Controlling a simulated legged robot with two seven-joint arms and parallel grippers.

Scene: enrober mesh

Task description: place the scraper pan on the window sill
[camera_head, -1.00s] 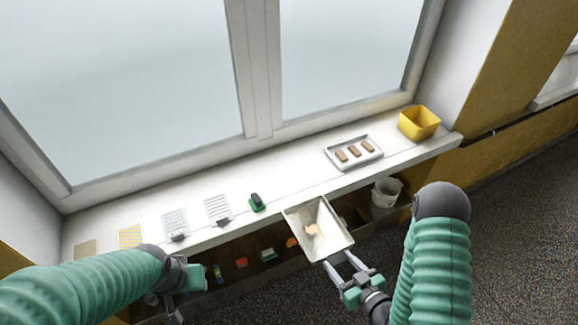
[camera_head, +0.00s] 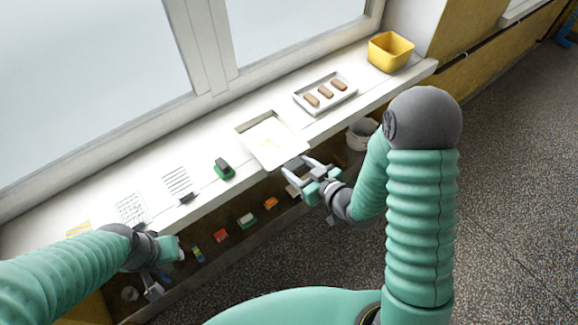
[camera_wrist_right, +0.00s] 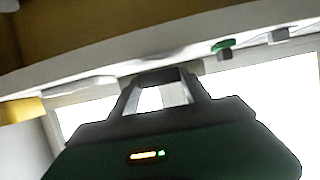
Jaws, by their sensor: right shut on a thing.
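The scraper pan (camera_head: 272,140), a shallow pale tray with a small light smear inside, is at the window sill (camera_head: 229,121) in the head view. Its near end reaches over the sill's front edge. I cannot tell whether it rests on the sill or hovers just above. My right gripper (camera_head: 296,168) is shut on the pan's near end, in front of the sill. Its fingers (camera_wrist_right: 160,88) also show in the right wrist view, where the pan is hard to make out. My left gripper (camera_head: 160,270) is low at the left, before the sill; its jaws are unclear.
Right of the pan, a tray (camera_head: 341,105) holds brown bars, with a yellow bin (camera_head: 390,52) beyond. Left are a green-based dark item (camera_head: 223,168) and wire grids (camera_head: 178,183). A white bucket (camera_head: 360,134) and several small coloured items stand below the sill.

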